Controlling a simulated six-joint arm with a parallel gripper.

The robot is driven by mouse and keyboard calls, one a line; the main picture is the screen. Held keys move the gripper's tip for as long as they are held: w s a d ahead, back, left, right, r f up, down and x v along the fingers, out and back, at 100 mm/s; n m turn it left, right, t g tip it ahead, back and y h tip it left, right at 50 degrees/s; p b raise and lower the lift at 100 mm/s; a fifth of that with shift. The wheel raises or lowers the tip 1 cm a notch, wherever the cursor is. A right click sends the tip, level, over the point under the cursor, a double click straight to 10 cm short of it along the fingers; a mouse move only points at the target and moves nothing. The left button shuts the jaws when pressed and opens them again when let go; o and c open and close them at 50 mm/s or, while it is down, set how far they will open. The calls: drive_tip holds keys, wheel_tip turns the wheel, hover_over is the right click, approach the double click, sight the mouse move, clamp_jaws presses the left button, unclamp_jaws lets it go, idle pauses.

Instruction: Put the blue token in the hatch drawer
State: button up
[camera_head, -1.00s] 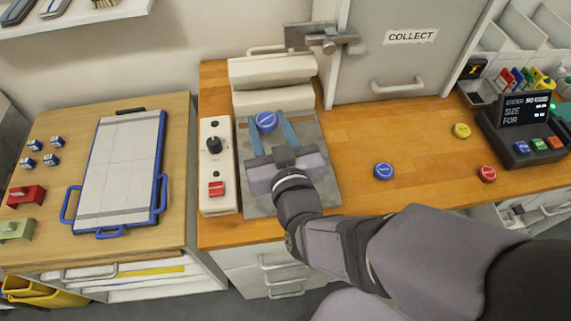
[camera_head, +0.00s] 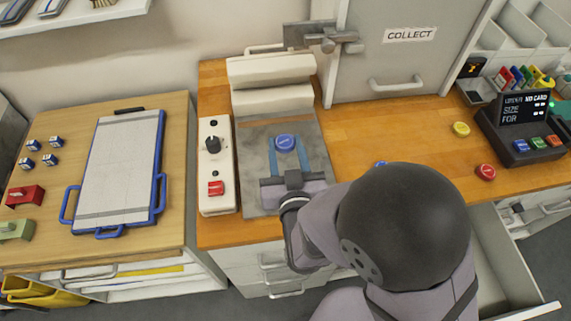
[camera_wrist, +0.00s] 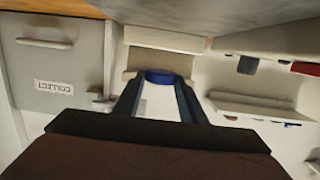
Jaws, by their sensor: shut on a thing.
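My gripper (camera_head: 286,152) is shut on a round blue token (camera_head: 285,142), held between the two fingertips above the grey plate (camera_head: 258,198) on the counter. The wrist view also shows the token (camera_wrist: 160,77) gripped at the finger ends. A second blue token (camera_head: 381,164) lies on the wooden counter, mostly hidden behind my arm. The grey COLLECT hatch (camera_head: 385,50) is shut at the back. A drawer (camera_head: 510,265) stands pulled out under the counter at the right, partly hidden by my arm. I cannot tell whether it is the hatch drawer.
A yellow token (camera_head: 461,129) and a red token (camera_head: 485,172) lie on the counter. A dark display unit (camera_head: 525,110) stands at the right. A white control box (camera_head: 214,175) with a knob and red button is left of the plate. Cream pads (camera_head: 270,72) stand behind it.

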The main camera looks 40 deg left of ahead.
sight(286, 167)
drive_tip(key=shift+f, duration=3.9)
drive_tip(key=shift+f, duration=0.2)
drive_tip(key=o, duration=1)
drive_tip(key=shift+o, duration=0.2)
drive_tip(key=shift+r, duration=0.1)
drive_tip(key=shift+r, duration=0.15)
drive_tip(key=v, duration=0.3)
drive_tip(key=shift+s+d+b, duration=0.1)
drive_tip(key=shift+b, duration=0.25)
wheel_tip(286, 167, up, 5)
drive_tip(key=shift+r+p, duration=0.15)
drive_tip(key=shift+p, duration=0.2)
drive_tip(key=shift+r+p, duration=0.8)
drive_tip(key=shift+p, duration=0.1)
